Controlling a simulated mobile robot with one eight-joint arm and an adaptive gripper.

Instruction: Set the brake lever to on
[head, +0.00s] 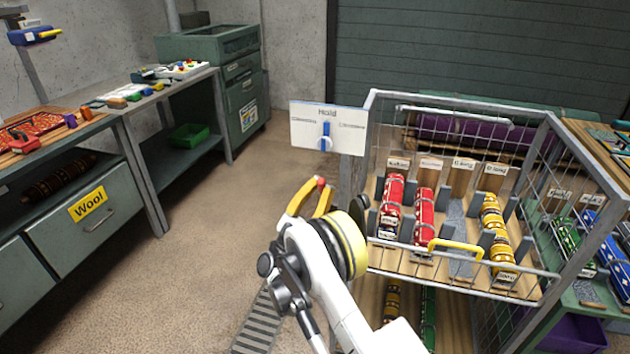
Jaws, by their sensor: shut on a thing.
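My gripper (319,186) has two yellow fingers that meet at a small red knob (320,182). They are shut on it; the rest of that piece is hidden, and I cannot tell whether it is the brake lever. A white panel (303,131) marked "Hold" stands just beyond the gripper. It has a blue upright lever (326,130) with a pale round end in its middle. The small labels on either side are too blurred to read. The gripper appears below the panel in the picture. I see no lever clearly marked as the brake.
A wire-sided cart (372,105) with red and yellow rolls and a yellow handle (455,246) stands right of my arm. A bench with a drawer marked "Wool" (91,203) is at left. A green cabinet (243,95) stands behind. The floor (215,215) between is clear.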

